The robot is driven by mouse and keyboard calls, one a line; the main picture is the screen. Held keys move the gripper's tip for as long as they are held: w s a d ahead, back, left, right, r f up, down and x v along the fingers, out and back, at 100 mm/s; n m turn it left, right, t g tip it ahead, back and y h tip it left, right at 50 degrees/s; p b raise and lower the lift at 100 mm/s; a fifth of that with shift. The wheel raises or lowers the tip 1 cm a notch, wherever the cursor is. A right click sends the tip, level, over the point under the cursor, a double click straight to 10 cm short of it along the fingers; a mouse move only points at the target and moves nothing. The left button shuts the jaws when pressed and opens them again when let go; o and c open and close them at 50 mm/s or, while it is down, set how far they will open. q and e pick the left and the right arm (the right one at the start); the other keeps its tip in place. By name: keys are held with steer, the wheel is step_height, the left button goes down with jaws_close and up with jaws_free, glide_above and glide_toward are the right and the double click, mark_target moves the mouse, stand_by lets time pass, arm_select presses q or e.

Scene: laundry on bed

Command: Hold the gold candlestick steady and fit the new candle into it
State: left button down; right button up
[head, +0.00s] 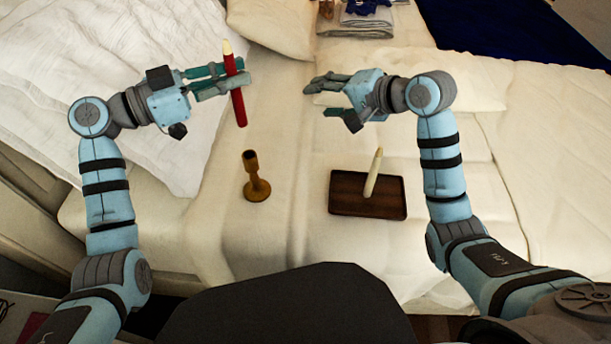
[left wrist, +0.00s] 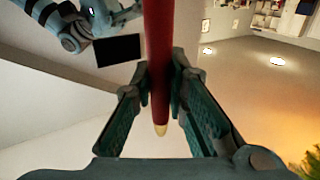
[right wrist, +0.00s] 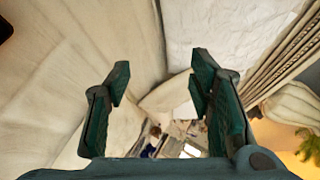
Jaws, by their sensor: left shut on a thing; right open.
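The gold candlestick (head: 256,180) stands upright and empty-looking on the bed, left of centre in the head view. My left gripper (head: 229,79) is shut on a red candle (head: 239,106) with a cream tip, held above the bed beyond the candlestick. The red candle also shows between the fingers in the left wrist view (left wrist: 157,60). A cream candle (head: 373,174) is at the dark brown tray (head: 345,205), apart from both grippers. My right gripper (head: 320,96) is open and empty, above the bed beyond the tray. It also shows in the right wrist view (right wrist: 160,85).
White bedding (head: 145,80) is rumpled at the left. Folded cloths (head: 365,22) lie at the far side, and a dark blue blanket (head: 520,30) at the far right. The bed between candlestick and tray is clear.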

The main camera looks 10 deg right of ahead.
steer(key=s+a+r+m+g+y, duration=0.3)
steer(key=s+a+r+y, duration=0.2)
steer(key=a+r+y, duration=0.5)
steer(key=m+t+h, duration=0.2)
steer(key=m+t, duration=0.2)
steer(key=m, duration=1)
glide_toward(256, 161)
steer(key=x, duration=0.9)
steer(key=shift+w+a+f, duration=0.15)
steer(key=shift+w+a, duration=0.25)
steer(key=shift+a, duration=0.05)
jaws_close()
